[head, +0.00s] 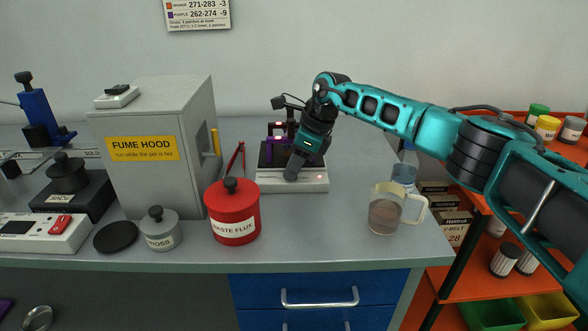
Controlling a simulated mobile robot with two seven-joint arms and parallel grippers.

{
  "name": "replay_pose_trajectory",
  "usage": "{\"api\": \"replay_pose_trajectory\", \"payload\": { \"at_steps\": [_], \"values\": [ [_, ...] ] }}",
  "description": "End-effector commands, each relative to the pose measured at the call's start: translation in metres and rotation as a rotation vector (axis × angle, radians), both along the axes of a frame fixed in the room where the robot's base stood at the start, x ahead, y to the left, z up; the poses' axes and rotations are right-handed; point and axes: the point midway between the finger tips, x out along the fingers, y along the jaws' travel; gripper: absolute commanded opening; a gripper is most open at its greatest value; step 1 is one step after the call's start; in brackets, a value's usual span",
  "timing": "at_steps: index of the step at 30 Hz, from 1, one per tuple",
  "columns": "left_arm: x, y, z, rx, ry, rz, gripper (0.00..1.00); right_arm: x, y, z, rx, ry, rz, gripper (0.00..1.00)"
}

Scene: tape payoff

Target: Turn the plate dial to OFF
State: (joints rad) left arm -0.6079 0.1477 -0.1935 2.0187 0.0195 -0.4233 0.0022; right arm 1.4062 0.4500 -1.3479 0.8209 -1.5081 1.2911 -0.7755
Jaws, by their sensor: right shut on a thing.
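The hot plate (265,186) stands on the bench right of the fume hood, with a white base and a dark top. A dark purple fixture (276,140) is on or behind its top. My right gripper (292,172) reaches down from the upper right to the front of the plate. It is shut on what appears to be the plate dial, at the plate's front. The fingers and wrist cover the dial, so its pointer and any OFF mark cannot be read. My left gripper is not in view.
A red waste flux pot (233,222) stands close at the plate's left front. A glass mug (385,214) of brownish liquid stands to the right. The grey fume hood (145,180) fills the left. Orange shelves (470,282) stand beyond the bench's right edge.

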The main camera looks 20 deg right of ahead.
Motion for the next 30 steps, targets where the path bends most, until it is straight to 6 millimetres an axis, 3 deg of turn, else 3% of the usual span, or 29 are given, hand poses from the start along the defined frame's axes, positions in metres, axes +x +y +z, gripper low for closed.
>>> {"api": "replay_pose_trajectory", "payload": {
  "at_steps": [9,26,27,30],
  "values": [
    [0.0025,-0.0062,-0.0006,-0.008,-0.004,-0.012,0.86,0.0007,-0.0008,-0.0010,-0.003,0.001,0.130,0.00],
    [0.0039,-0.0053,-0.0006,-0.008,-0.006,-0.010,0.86,0.0004,-0.0009,-0.0008,-0.005,0.002,0.158,0.00],
    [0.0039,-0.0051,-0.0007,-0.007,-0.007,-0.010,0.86,0.0005,-0.0010,-0.0008,-0.005,0.002,0.158,0.30],
    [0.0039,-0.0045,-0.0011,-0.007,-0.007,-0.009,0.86,0.0005,-0.0009,-0.0007,-0.004,0.001,0.158,0.39]
  ]
}}
